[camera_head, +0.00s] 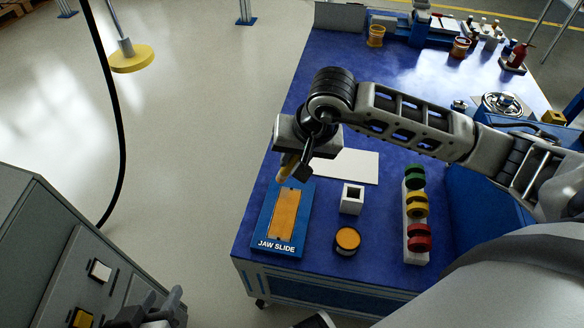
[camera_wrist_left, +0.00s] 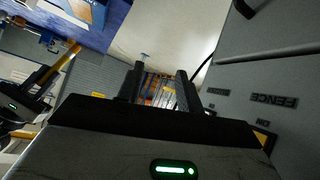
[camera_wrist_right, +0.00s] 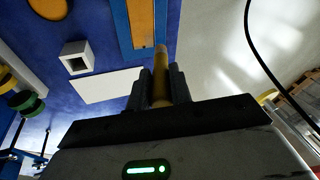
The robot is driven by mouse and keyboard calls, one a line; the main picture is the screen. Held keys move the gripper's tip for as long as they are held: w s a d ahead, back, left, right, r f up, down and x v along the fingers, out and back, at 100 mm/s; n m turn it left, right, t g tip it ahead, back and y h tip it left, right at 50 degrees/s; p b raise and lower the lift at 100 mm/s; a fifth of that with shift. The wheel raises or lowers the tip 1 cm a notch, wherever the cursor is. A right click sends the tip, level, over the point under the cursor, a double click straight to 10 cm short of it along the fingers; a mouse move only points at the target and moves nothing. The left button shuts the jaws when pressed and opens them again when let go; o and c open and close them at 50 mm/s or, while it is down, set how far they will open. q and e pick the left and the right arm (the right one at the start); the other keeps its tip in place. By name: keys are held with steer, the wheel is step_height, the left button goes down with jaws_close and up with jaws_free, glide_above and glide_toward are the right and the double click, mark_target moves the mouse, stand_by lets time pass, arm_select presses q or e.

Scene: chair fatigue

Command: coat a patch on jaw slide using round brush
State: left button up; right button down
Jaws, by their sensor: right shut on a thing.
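The jaw slide (camera_head: 285,214) is an orange-tan strip on a blue plate marked JAW SLIDE, lying on the blue table; its strip also shows at the top of the right wrist view (camera_wrist_right: 142,22). My right gripper (camera_head: 298,168) is over the plate's far end, shut on the round brush (camera_wrist_right: 160,78), a tan cylinder pointing at the slide. In the head view the brush tip (camera_head: 284,174) is near the strip's far end; I cannot tell whether it touches. My left gripper (camera_wrist_left: 160,85) is open and empty, low at the left by the grey cabinet.
An open tin of orange stuff (camera_head: 347,240), a white square holder (camera_head: 352,199) and a white sheet (camera_head: 346,166) lie right of the slide. A rack of green, yellow and red rings (camera_head: 416,236) stands further right. The grey cabinet (camera_head: 50,240) is at left.

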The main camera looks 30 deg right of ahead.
arm_select(q)
steer(key=shift+w, duration=0.15)
arm_select(e)
steer(key=shift+f, duration=0.1)
steer(key=shift+f, duration=0.1)
steer(key=shift+f+b, duration=0.25)
steer(key=shift+b, duration=0.35)
arm_select(q)
steer(key=shift+d+f+g, duration=0.15)
steer(key=shift+f, duration=0.45)
steer(key=shift+d+f+g, duration=0.15)
steer(key=shift+f, duration=0.4)
